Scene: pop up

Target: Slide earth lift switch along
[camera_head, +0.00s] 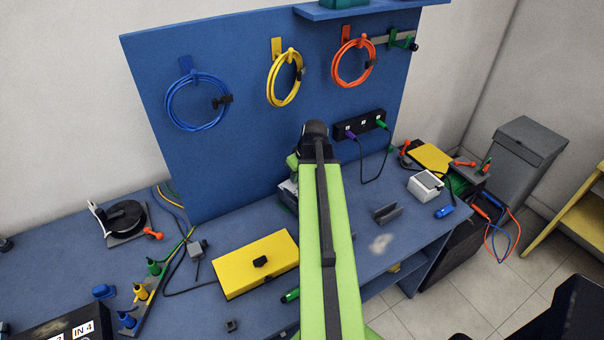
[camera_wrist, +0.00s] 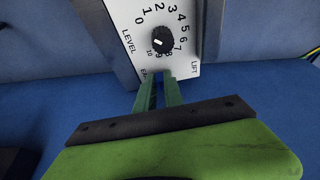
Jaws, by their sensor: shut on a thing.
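In the wrist view, a white panel (camera_wrist: 186,60) in a grey housing carries a black dial (camera_wrist: 162,40) with numbers around it and the word LEVEL. Below the dial, partly covered lettering ends in LIFT. My gripper (camera_wrist: 158,77) has its two green fingers close together at the panel's lower edge, shut between the two parts of that lettering. The earth lift switch is hidden by the fingertips, so its position cannot be read. In the head view, my arm covers most of the grey unit (camera_head: 288,190) at the foot of the blue board.
A yellow box (camera_head: 256,264) lies on the blue bench left of my arm. A grey bracket (camera_head: 386,214) and a white box (camera_head: 425,185) stand to the right. Coiled cables (camera_head: 284,78) hang above, and a black socket strip (camera_head: 359,125) is on the board.

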